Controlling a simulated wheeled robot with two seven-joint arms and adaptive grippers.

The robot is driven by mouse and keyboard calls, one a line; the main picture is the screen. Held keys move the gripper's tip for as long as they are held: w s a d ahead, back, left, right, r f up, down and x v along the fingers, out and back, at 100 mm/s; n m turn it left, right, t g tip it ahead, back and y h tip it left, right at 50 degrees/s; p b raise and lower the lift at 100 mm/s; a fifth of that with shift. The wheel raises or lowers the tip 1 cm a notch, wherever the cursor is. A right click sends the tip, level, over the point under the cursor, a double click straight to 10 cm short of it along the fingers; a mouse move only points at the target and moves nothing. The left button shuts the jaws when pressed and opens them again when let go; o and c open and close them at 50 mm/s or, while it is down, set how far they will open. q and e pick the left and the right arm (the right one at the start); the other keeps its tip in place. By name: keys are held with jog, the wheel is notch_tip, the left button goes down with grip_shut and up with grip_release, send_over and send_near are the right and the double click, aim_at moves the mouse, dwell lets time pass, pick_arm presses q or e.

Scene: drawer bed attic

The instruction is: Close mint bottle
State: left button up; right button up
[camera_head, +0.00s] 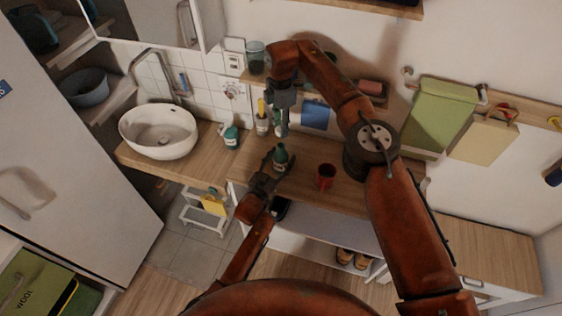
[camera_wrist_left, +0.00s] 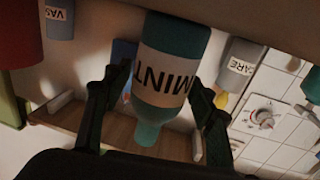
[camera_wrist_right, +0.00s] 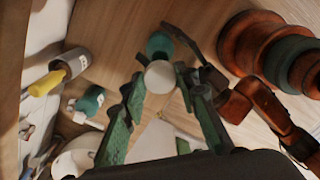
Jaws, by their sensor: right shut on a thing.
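The mint bottle (camera_head: 280,158), teal with a white MINT label, stands on the wooden counter. In the left wrist view it appears upside down (camera_wrist_left: 172,62), its narrow teal neck showing without a cap. My left gripper (camera_head: 272,160) is low beside the bottle; its fingers (camera_wrist_left: 155,110) are spread on either side of it, with a gap at one side. My right gripper (camera_head: 284,132) points down above the bottle, shut on a round white cap (camera_wrist_right: 160,77). In the right wrist view the teal bottle (camera_wrist_right: 160,45) shows just beyond the cap, apparently apart from it.
A red cup (camera_head: 326,177) stands right of the bottle. Another teal bottle (camera_head: 231,137) and a CARE container (camera_head: 262,124) with a yellow-topped item stand to the left, near the wall. A white basin (camera_head: 158,131) is farther left. Bare counter lies right of the red cup.

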pick_arm(q)
grip_shut()
pick_arm(e)
send_over(281, 145)
jog(key=shift+f, duration=2.45)
jog(key=shift+s+f, duration=0.1)
jog(key=shift+f, duration=0.8)
jog(key=shift+f, duration=0.55)
